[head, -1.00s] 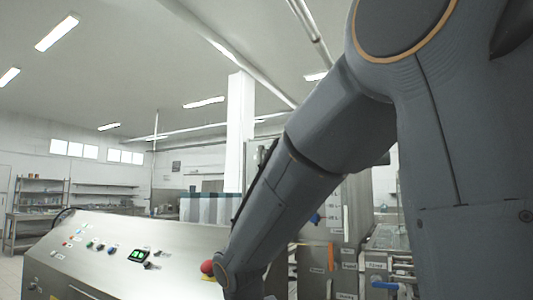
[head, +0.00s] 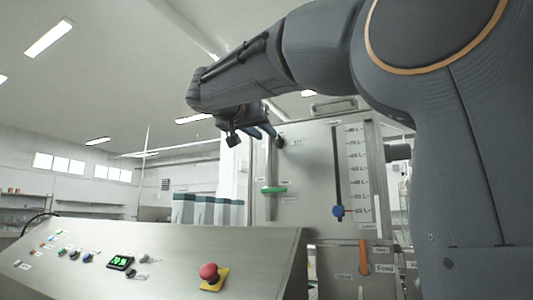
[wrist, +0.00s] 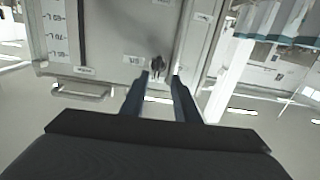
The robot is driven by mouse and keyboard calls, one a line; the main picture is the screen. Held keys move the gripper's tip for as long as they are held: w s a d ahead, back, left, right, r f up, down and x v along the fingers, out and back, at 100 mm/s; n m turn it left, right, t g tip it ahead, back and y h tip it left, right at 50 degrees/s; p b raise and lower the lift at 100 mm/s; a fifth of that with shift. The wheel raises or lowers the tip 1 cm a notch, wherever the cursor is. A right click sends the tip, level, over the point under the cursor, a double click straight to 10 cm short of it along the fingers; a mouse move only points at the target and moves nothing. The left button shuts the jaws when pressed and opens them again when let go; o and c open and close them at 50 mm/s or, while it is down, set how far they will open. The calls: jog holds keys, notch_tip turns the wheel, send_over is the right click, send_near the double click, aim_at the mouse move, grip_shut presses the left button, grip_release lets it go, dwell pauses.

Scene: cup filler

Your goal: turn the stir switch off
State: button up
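A small dark switch knob (head: 281,143) sits high on the upright steel panel, beside a small label too blurred to read. I take it for the stir switch. In the wrist view, which looks upside down, the knob (wrist: 158,67) shows just beyond and between my fingertips. My gripper (wrist: 160,77) is open, with a clear gap between its two fingers and nothing held. In the head view my gripper (head: 268,132) is raised in front of the panel, close to the knob. I cannot tell whether a finger touches it. The knob's exact setting is too small to read.
The panel also bears a green handle (head: 274,190), a blue slider (head: 338,211) on a scale and an orange handle (head: 363,255). A sloped console (head: 180,270) with a red stop button (head: 209,272) stands at front left. A metal bar handle (wrist: 82,91) juts from the panel's top.

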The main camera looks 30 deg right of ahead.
aim_at(279, 142)
jog(key=r+p+x, duration=0.1)
jog(key=p+x, duration=0.1)
jog(key=x, duration=0.5)
jog(key=shift+d+r+h, duration=0.3)
jog(key=shift+d, duration=0.15)
jog(key=shift+c, duration=0.3)
grip_shut()
